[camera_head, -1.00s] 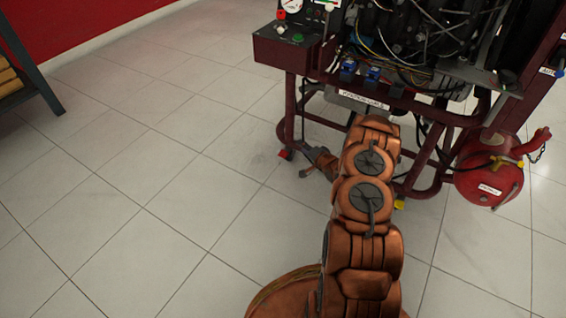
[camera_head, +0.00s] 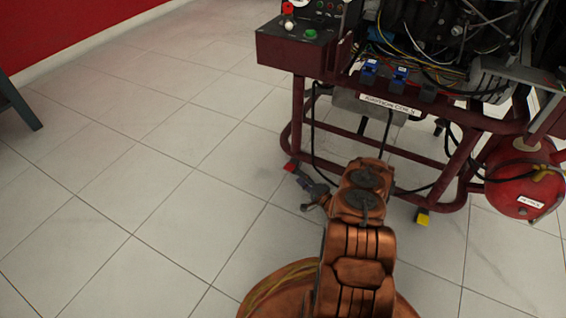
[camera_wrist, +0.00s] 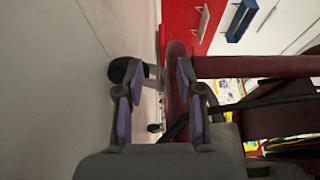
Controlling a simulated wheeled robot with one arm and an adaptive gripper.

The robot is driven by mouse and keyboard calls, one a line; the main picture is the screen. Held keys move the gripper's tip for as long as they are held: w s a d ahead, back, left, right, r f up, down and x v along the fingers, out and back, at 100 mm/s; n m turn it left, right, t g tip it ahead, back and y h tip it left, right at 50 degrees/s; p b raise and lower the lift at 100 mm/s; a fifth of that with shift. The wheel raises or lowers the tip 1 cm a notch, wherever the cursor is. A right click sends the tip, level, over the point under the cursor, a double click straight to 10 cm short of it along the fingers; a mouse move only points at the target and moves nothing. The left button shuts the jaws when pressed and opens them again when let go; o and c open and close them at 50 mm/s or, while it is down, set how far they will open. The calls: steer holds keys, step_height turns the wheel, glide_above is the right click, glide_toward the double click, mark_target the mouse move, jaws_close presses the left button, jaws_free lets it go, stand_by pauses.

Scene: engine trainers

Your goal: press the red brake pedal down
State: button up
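The red brake pedal (camera_head: 291,166) is a small red tab at the lower left corner of the engine stand's dark red frame (camera_head: 340,172), close to the floor. My gripper (camera_head: 304,183) is low in front of that corner, just below and right of the pedal in the picture. In the wrist view my gripper (camera_wrist: 159,88) has its two fingers apart with nothing clearly held between them. The frame tube's end shows behind the right finger, and a dark round wheel (camera_wrist: 123,70) shows behind the left one. I cannot make out the pedal in the wrist view.
A yellow tab (camera_head: 423,219) sits at the frame's near right foot. A red tank (camera_head: 515,185) is at the right. Cables hang inside the frame. The tiled floor (camera_head: 140,190) to the left is clear. A red drawer cabinet (camera_wrist: 196,18) shows beyond.

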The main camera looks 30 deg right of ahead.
mark_target(289, 167)
steer(key=w+b, duration=0.1)
steer(key=w, duration=0.1)
steer(key=w+b, duration=0.1)
steer(key=w, duration=0.1)
steer(key=w+a+b, duration=0.1)
steer(key=w, duration=0.1)
steer(key=shift+w+a+f, duration=0.1)
steer(key=shift+w+f, duration=0.05)
steer(key=shift+w, duration=0.1)
steer(key=shift+w+b, duration=0.35)
steer(key=shift+w, duration=0.35)
jaws_close()
